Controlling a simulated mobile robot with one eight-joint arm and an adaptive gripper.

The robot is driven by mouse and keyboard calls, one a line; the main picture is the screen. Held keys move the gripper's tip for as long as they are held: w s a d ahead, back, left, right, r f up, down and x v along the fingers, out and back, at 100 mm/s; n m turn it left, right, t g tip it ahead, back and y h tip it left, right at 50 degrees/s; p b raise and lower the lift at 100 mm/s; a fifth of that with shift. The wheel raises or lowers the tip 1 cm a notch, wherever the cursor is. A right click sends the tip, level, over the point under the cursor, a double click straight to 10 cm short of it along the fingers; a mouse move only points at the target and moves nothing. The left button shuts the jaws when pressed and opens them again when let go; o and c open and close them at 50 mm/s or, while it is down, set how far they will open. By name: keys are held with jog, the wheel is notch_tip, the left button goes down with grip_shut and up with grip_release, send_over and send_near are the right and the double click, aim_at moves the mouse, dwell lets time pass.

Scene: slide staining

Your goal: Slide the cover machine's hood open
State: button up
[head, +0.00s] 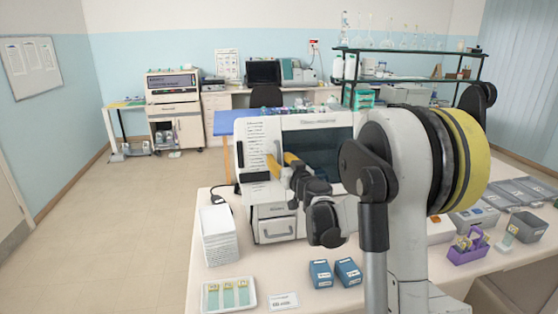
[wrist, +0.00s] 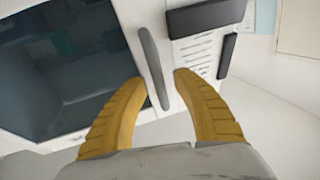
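The cover machine (head: 343,119) is a white cabinet on the near table. Its dark-windowed hood (head: 318,151) faces me, beside a white panel with printed lines. The window also shows at the left of the wrist view (wrist: 60,65). A slim grey upright handle (wrist: 153,68) stands at the window's edge. My gripper (head: 282,160) is at the machine's front, between window and printed panel. In the wrist view its yellow fingers (wrist: 159,77) are apart, one on each side of the handle's lower end, with visible gaps. The handle cannot be made out in the head view.
White stacked trays (head: 220,236) stand left of the machine. Two blue boxes (head: 320,273) and a slide tray (head: 229,294) lie on the near table (head: 200,290). A purple rack (head: 468,248) stands at the right. The floor at the left is clear.

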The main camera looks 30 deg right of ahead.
jog(key=shift+c, duration=0.5)
grip_shut()
jog(key=s+d, duration=0.3)
jog(key=d, duration=0.8)
jog(key=s+d+b, duration=0.1)
jog(key=s+d, duration=0.2)
jog(key=d, duration=0.8)
jog(key=s+d+b, duration=0.1)
jog(key=s+d, duration=0.3)
jog(key=d, duration=0.8)
jog(key=shift+o, duration=0.5)
grip_release()
jog(key=shift+w, duration=0.1)
